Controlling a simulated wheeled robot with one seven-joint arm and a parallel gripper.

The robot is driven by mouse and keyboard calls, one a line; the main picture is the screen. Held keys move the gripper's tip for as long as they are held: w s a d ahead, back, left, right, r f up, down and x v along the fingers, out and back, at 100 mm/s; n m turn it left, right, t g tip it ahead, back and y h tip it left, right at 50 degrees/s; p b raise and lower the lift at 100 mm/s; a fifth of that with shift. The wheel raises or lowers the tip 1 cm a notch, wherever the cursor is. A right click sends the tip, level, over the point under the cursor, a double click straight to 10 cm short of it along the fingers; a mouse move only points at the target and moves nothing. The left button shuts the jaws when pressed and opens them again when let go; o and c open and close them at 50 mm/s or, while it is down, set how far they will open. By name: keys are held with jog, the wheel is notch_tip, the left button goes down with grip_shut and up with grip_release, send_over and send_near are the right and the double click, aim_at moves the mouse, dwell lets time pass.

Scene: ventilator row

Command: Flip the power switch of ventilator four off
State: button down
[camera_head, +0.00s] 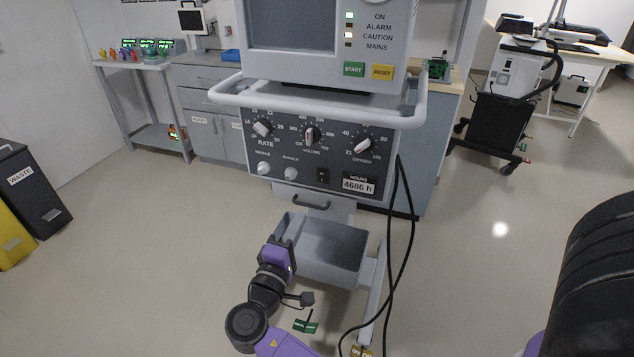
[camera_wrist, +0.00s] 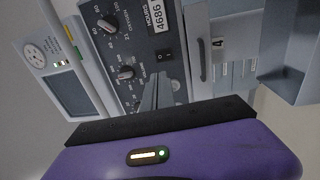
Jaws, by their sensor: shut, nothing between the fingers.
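The ventilator (camera_head: 330,130) stands upright in the middle of the head view, with a dark control panel of dials. Its black power rocker switch (camera_head: 322,175) is low on the panel, left of the hours label; it also shows in the wrist view (camera_wrist: 165,56). My gripper (camera_head: 284,241) is below the panel and to the left of the switch in the head view. In the wrist view its fingers (camera_wrist: 161,80) are shut, empty and pointing toward the panel, just short of the switch in the picture.
A pale handle rail (camera_head: 320,111) runs around the ventilator above the panel. A drawer handle (camera_head: 304,202) and an open grey bin (camera_head: 345,265) are below. Black cables (camera_head: 404,220) hang at the right. A waste bin (camera_head: 30,190) stands far left; floor between is clear.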

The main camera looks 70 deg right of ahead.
aim_at(321, 172)
jog(key=shift+d, duration=0.15)
jog(key=d, duration=0.4)
jog(key=d+r, duration=0.1)
jog(key=d, duration=0.4)
jog(key=w+d+p, duration=0.1)
jog(key=d, duration=0.3)
jog(key=shift+d+r, duration=0.3)
jog(key=shift+r, duration=0.05)
jog(key=shift+w+d+b, duration=0.1)
jog(key=shift+d+b, duration=0.15)
jog(key=shift+b, duration=0.05)
jog(key=shift+d+r+p, duration=0.15)
jog(key=shift+r+p, duration=0.4)
jog(key=shift+p, duration=0.1)
jog(key=shift+r+y+p, duration=0.1)
jog(key=shift+y+p, duration=0.2)
jog(key=shift+p, duration=0.2)
jog(key=shift+d+f+b, duration=0.15)
jog(key=shift+f+b, duration=0.05)
jog(key=shift+b, duration=0.15)
